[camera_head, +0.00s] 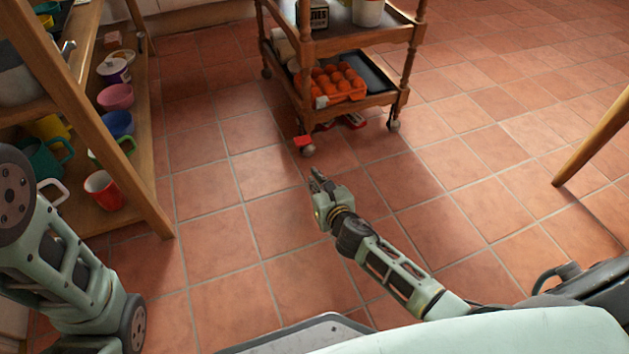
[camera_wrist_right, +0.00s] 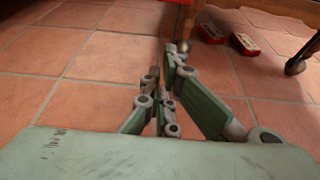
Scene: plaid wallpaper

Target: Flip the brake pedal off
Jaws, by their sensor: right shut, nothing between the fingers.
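A wooden cart (camera_head: 362,36) on casters stands at the top middle of the head view. A red brake pedal (camera_head: 303,141) sits at its front left caster (camera_head: 307,151). My right gripper (camera_head: 316,174) is shut and empty, low over the floor, just in front of this caster. In the right wrist view, the closed fingertips (camera_wrist_right: 168,52) point at the caster, and only the lower edge of the red pedal (camera_wrist_right: 182,2) shows at the top. I cannot tell whether the fingers touch the caster. My left arm shows at the left, but its gripper is out of view.
Small red pieces (camera_wrist_right: 209,32) show under the cart. An orange carton of round orange items (camera_head: 340,88) is on the cart's lower shelf. A wooden shelf with cups (camera_head: 116,97) stands at the left. A wooden leg (camera_head: 590,137) is at the right. The tiled floor between is clear.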

